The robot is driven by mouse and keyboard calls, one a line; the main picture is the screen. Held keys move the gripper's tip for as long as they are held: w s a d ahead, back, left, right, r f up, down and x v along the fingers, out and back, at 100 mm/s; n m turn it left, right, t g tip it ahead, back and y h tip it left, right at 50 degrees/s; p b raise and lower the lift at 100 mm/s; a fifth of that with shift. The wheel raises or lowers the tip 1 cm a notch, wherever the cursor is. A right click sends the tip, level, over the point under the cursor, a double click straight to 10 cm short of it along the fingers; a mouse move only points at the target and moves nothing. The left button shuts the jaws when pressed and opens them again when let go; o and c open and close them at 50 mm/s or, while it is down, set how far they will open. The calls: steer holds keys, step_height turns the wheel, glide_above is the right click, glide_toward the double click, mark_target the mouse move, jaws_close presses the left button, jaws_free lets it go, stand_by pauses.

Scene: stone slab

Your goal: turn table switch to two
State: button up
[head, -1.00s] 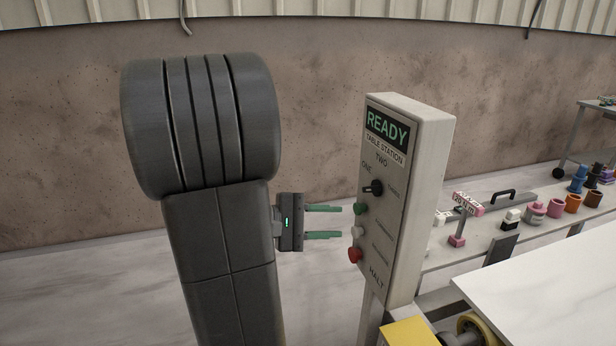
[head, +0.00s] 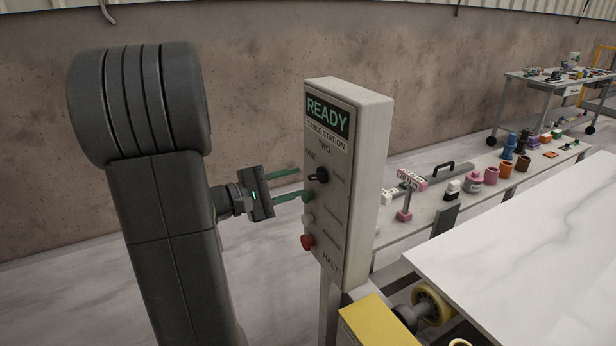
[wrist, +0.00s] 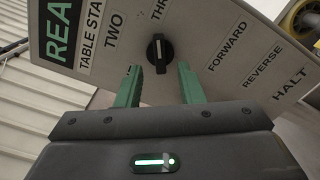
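The table station panel (head: 345,150) is a pale upright box with a READY display. Its black rotary switch (head: 319,175) sits below the labels ONE, TWO and THREE. In the wrist view the switch (wrist: 160,48) has a bar with a white line, lying across the panel's upright direction; I cannot tell which number it indicates. My gripper (head: 299,184) is open and empty, left of the panel, its green fingers pointing at the face. In the wrist view its fingertips (wrist: 158,77) lie either side of the switch's line, short of it. A finger hides most of the ONE label.
Below the switch are a green button (head: 306,196), a white button (head: 307,219) and a red button (head: 307,241). A white stone slab (head: 520,240) and a yellow box (head: 378,325) are at right. A bench holds several coloured parts behind.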

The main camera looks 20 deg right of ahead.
mark_target(312, 178)
steer(key=shift+w+d+p, duration=0.15)
steer(key=shift+d+p, duration=0.15)
steer(key=shift+d, duration=1.95)
jaws_close()
